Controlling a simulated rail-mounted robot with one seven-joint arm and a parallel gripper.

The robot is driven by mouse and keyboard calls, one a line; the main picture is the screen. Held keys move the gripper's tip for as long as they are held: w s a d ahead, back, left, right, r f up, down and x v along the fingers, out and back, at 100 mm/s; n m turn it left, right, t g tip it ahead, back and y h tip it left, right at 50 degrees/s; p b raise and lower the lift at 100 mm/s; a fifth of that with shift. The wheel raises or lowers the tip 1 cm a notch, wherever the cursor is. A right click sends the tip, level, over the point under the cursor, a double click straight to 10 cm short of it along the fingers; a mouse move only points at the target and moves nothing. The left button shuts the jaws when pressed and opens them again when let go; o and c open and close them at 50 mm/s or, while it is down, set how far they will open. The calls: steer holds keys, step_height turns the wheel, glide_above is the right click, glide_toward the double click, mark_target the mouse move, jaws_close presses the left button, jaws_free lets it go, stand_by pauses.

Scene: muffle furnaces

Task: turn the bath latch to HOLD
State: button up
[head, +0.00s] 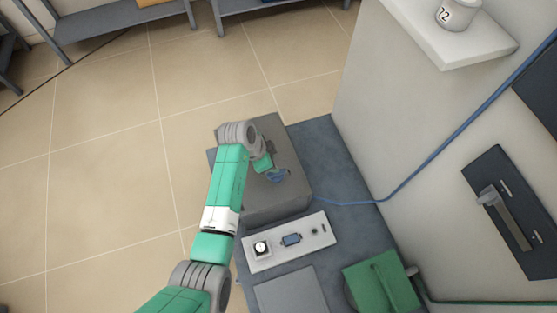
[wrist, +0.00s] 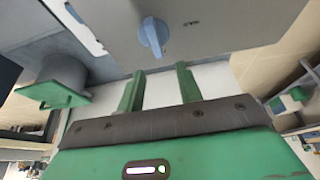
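The bath is a grey box (head: 290,145) on the blue-grey bench in the head view; its grey face (wrist: 225,25) fills the top of the wrist view. The bath latch is a light blue knob (wrist: 153,35) on that face, its grip running roughly up and down in the wrist view. Small dark lettering beside it is too small to read. My gripper (wrist: 160,70) is open, its two green fingers apart with nothing between them. The latch is just beyond the fingertips, seemingly not touched. In the head view my gripper (head: 264,163) is at the box, partly hidden by my arm.
A pale control panel (head: 315,233) with a dial and small display lies in front of the box. A blue cable (head: 427,161) runs from near the box up the wall. A green unit (head: 375,285) stands at lower right. Open tiled floor lies left.

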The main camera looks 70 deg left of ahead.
mark_target(283, 170)
steer(key=shift+w+d, duration=0.1)
steer(key=shift+d, duration=0.05)
steer(key=b+x, duration=0.3)
steer(key=x, duration=0.4)
steer(key=shift+w+d+f, duration=0.15)
steer(key=shift+w+f, duration=0.05)
steer(key=shift+f, duration=0.05)
jaws_close()
